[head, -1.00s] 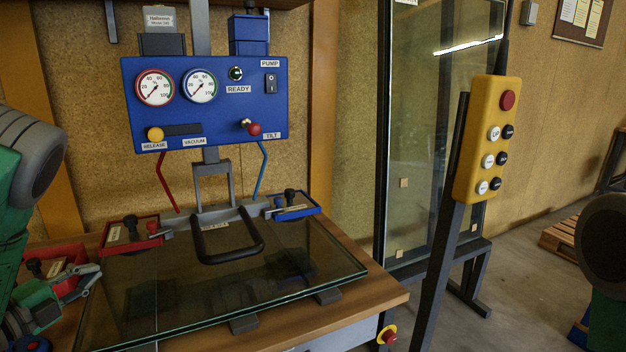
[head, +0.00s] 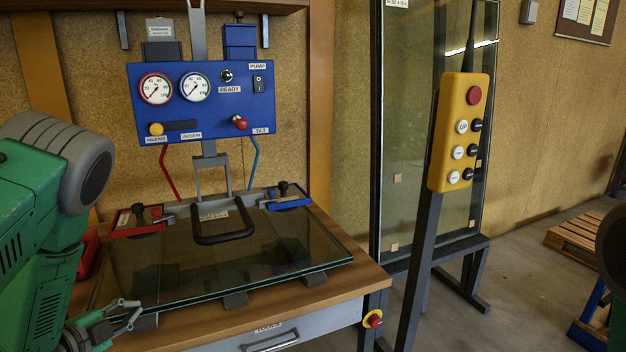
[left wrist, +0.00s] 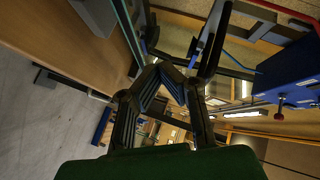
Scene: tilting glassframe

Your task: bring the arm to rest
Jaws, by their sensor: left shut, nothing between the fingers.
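My left arm comes in from the left in the head view. Its gripper (head: 136,310) hangs low at the front left corner of the glass sheet (head: 230,260), and I cannot tell whether it touches it. In the left wrist view its fingers (left wrist: 160,70) meet at the tips, with nothing between them. A vacuum frame with a black handle (head: 228,238) rests at the back of the glass. My right gripper is out of view.
A blue gauge panel (head: 205,125) stands behind the bench. A yellow button box (head: 459,130) on a dark post stands at the right front. A tall glass pane (head: 415,120) leans in a rack behind it. A pallet (head: 580,235) lies on the floor at right.

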